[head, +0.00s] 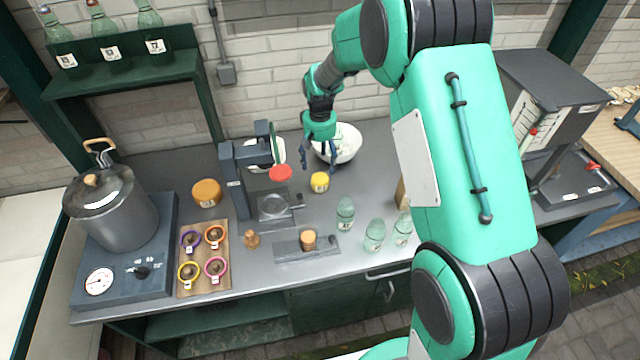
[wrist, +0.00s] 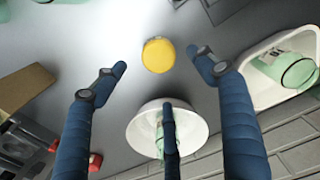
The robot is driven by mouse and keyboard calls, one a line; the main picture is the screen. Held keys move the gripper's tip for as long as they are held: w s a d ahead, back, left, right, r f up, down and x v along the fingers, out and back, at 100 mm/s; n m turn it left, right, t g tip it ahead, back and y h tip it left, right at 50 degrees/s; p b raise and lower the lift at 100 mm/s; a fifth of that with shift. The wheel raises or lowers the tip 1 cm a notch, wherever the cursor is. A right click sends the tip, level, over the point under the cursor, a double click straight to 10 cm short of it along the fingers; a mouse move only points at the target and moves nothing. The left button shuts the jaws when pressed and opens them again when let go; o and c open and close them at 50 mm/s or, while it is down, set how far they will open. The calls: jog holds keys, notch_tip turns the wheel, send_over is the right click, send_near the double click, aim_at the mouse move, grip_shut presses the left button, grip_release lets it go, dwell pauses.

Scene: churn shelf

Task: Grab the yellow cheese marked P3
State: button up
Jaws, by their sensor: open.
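The yellow cheese (head: 320,182) is a small round piece on the grey counter, in front of the white bowl. A pale label shows on its side, but I cannot read it. In the wrist view the cheese (wrist: 158,55) appears between the tips of my outer fingers, with bare counter around it. My gripper (head: 319,163) is open and empty, pointing down above and slightly behind the cheese. Its blue fingers (wrist: 158,64) are spread and I see no contact with the cheese.
The white bowl (head: 350,153) stands close behind the cheese; in the wrist view one finger overlaps the bowl (wrist: 138,130). A dark press-like stand (head: 240,185) with a red disc (head: 280,173) is to the left. Green glass bottles (head: 345,214) stand in front right.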

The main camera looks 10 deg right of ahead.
aim_at(320, 178)
notch_tip(320, 178, down, 5)
jog(key=shift+f, duration=0.1)
dwell(0.5)
jog(key=shift+s+f+b, duration=0.15)
jog(key=shift+f+b, duration=0.6)
jog(key=shift+f, duration=1.8)
jog(key=c, duration=1.4)
